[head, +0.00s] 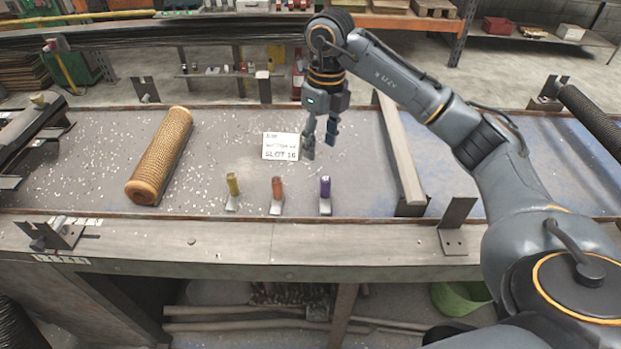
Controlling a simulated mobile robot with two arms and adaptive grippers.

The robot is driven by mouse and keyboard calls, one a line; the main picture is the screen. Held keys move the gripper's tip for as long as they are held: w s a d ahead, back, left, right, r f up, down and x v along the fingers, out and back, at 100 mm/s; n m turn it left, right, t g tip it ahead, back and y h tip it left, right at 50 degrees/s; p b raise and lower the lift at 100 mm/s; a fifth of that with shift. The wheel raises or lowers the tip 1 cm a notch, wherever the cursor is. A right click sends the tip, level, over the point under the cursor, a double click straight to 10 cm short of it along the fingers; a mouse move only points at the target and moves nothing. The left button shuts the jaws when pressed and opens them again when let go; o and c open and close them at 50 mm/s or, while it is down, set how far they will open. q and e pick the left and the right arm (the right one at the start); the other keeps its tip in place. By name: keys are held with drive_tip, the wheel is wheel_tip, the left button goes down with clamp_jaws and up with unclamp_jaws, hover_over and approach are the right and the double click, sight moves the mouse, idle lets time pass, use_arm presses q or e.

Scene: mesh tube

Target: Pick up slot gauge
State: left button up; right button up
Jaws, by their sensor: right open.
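My right gripper (320,146) is open and empty, pointing down above the bench, behind the purple and orange tools and just right of the card. It touches none of the tools. My left gripper is not in view.
A tan mesh tube (161,155) lies at the left of the bench (225,130). A grey bar (401,155) lies to the right of my gripper. Metal brackets (455,228) stand along the front edge. Pale chips are scattered over the bench top.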

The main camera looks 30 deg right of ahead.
drive_tip(key=d, duration=0.1)
drive_tip(key=p, duration=0.1)
hover_over(326, 179)
drive_tip(key=shift+h, duration=0.3)
drive_tip(key=f, duration=0.6)
drive_tip(key=shift+s+a, duration=0.15)
drive_tip(key=shift+s, duration=0.25)
drive_tip(key=f+p, duration=0.2)
drive_tip(key=shift+w+f, duration=0.2)
drive_tip(key=shift+f, duration=0.2)
wheel_tip(326, 179, down, 4)
drive_tip(key=shift+w+r+p, duration=0.1)
drive_tip(key=shift+r+p, duration=0.1)
drive_tip(key=shift+p, duration=0.45)
drive_tip(key=shift+f, duration=0.2)
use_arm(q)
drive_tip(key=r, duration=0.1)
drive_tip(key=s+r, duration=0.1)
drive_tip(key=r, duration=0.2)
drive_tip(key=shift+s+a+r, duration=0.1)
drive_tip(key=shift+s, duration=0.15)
use_arm(e)
clamp_jaws()
